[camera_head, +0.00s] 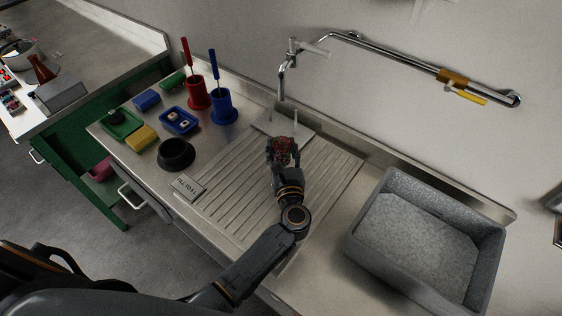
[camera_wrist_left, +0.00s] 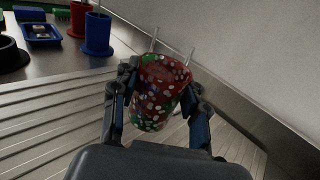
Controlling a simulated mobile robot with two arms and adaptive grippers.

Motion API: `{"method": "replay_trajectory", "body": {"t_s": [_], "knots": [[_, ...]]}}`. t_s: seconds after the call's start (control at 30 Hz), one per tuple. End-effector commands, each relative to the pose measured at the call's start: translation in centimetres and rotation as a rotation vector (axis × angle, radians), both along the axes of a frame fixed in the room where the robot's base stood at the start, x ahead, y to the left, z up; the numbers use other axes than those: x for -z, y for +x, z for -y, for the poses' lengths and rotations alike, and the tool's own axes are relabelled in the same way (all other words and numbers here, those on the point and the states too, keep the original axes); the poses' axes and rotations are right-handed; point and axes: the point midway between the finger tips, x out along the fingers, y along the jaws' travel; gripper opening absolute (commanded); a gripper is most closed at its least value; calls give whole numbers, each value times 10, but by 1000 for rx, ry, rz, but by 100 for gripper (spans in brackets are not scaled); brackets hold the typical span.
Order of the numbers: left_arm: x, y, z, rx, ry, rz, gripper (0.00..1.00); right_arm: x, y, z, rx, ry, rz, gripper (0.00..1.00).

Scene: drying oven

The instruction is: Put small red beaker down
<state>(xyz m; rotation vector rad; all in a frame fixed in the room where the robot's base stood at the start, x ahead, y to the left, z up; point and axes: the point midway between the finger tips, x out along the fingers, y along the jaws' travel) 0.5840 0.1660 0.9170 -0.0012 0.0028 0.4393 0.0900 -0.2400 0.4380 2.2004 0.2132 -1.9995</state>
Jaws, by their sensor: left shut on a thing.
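The small red beaker (camera_wrist_left: 157,95), red with white and green spots, is between the fingers of my left gripper (camera_wrist_left: 158,100) in the left wrist view. The fingers are shut on its sides. In the head view the beaker (camera_head: 283,147) shows at the tip of my left gripper (camera_head: 282,153), over the far part of the ribbed steel drainboard (camera_head: 240,185). The beaker looks slightly tilted in the wrist view. I cannot tell whether its base touches the drainboard. My right gripper is not in view.
Two thin upright rods (camera_head: 295,118) stand just behind the beaker. A tap (camera_head: 281,80) is on the wall. Red (camera_head: 198,95) and blue (camera_head: 223,106) brush holders, a black bowl (camera_head: 176,154) and sponges are left. A grey basin (camera_head: 490,255) is right. Much of the drainboard is bare.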

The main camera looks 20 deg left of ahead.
Motion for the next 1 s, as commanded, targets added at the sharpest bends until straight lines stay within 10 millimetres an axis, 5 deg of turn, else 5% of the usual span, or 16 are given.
{"method": "replay_trajectory", "body": {"t_s": [0.43,0.87,0.9,1.0], "knots": [[47,13,-6,1,1,0,24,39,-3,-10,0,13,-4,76],[51,12,-5,0,0,0,24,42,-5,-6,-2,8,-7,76],[49,12,-5,0,0,0,48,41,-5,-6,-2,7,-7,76],[49,12,-5,0,0,0,67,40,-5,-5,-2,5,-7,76]]}}
